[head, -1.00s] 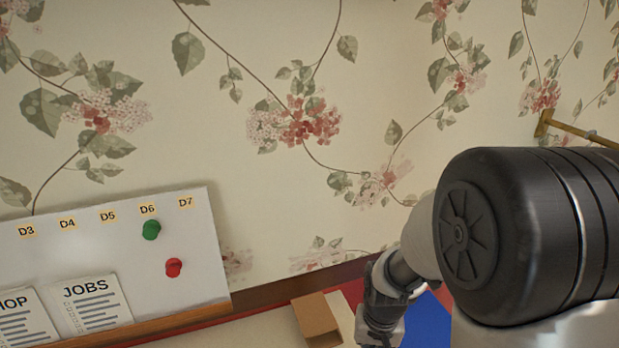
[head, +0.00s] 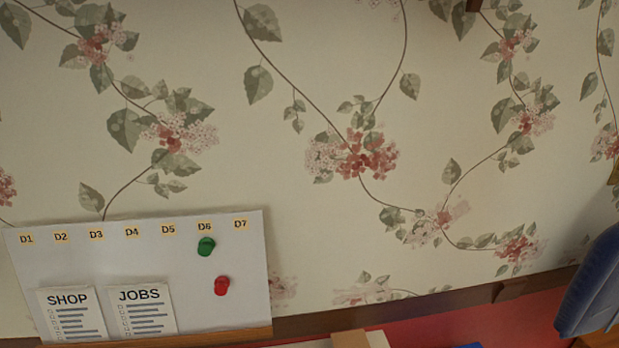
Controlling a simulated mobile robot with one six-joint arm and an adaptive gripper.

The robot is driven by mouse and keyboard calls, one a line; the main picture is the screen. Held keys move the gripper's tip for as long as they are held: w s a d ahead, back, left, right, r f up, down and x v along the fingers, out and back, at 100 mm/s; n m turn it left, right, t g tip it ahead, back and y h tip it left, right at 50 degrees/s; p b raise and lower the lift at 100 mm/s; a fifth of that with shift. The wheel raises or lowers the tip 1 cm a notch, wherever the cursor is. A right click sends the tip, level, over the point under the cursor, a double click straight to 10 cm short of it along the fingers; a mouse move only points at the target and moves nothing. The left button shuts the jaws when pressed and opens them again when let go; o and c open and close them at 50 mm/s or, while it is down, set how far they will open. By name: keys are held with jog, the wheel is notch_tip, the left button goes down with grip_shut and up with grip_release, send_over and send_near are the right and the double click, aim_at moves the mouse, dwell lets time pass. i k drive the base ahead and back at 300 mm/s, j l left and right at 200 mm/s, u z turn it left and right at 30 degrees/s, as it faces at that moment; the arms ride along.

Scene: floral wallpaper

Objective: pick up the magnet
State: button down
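Two magnets are on a white board at the lower left of the head view. The green magnet (head: 206,247) sits just under the D6 label. The red magnet (head: 222,286) is below it and slightly to the right. Both stick out from the board face and are apart from each other. The frames do not show which one the task means. My gripper is not in view.
The white board (head: 110,267) carries labels D1 to D7, a SHOP sheet (head: 72,316) and a JOBS sheet (head: 142,311). A brown box (head: 350,339) shows at the bottom edge. A blue object (head: 592,285) stands at the right edge.

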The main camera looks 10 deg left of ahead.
aim_at(206, 245)
jog(key=u, duration=1.35)
